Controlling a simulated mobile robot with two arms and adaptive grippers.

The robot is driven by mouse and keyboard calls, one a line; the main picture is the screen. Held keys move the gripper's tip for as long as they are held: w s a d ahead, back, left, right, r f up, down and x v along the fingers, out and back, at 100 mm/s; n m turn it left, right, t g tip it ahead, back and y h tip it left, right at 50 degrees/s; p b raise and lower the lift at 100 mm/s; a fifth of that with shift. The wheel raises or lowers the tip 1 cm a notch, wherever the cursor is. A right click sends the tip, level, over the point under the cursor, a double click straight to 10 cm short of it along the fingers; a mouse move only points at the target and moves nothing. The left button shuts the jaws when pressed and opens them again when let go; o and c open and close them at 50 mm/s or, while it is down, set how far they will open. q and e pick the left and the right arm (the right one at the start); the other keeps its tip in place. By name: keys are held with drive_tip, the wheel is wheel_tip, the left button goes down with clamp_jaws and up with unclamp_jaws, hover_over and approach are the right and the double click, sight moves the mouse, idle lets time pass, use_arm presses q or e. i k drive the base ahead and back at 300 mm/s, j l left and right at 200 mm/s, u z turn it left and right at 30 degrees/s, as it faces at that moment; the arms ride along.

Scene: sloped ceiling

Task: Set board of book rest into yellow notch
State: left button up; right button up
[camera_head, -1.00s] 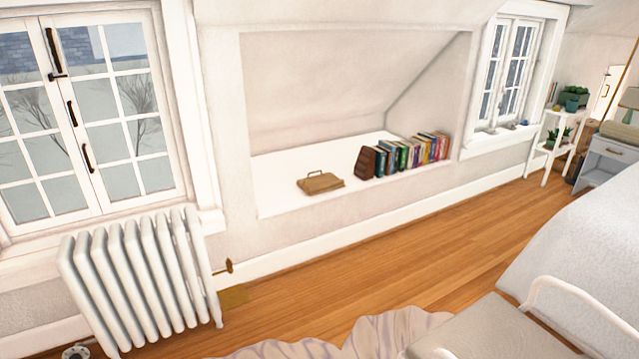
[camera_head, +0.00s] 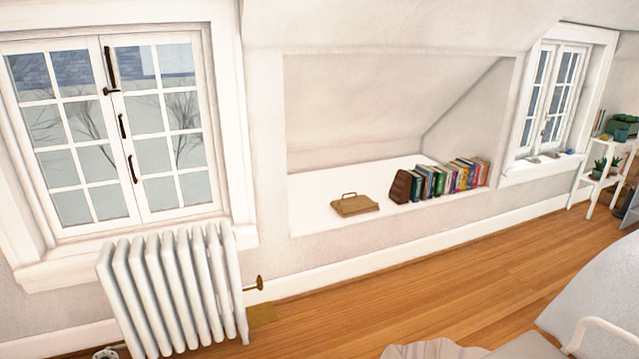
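A tan book rest (camera_head: 355,204) with a small handle-like loop on its far edge lies on the white niche shelf (camera_head: 315,216) under the sloped ceiling. At this distance I cannot make out its board as a separate part, nor a yellow notch. A row of upright books (camera_head: 447,178) stands to its right, with a dark brown wedge-shaped bookend (camera_head: 401,187) at the row's left end. The book rest and the bookend are apart. Neither of my grippers shows in the head view.
A white radiator (camera_head: 175,290) stands below the left window (camera_head: 115,130). A white bed or seat (camera_head: 590,305) and a pale ruffled cloth (camera_head: 435,350) take the lower right. A plant stand (camera_head: 600,175) is at the far right. The wooden floor (camera_head: 450,275) between is clear.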

sight(349, 205)
drive_tip(key=i+u, duration=0.2)
drive_tip(key=i, duration=1.05)
drive_tip(key=i+l+z, duration=0.15)
drive_tip(key=i+z, duration=0.35)
drive_tip(key=i, duration=0.35)
drive_tip(key=i+j+z, duration=0.2)
drive_tip(key=i+z, duration=0.25)
drive_tip(key=i, duration=1.1)
drive_tip(key=i+j+z, duration=0.15)
drive_tip(key=i, duration=0.6)
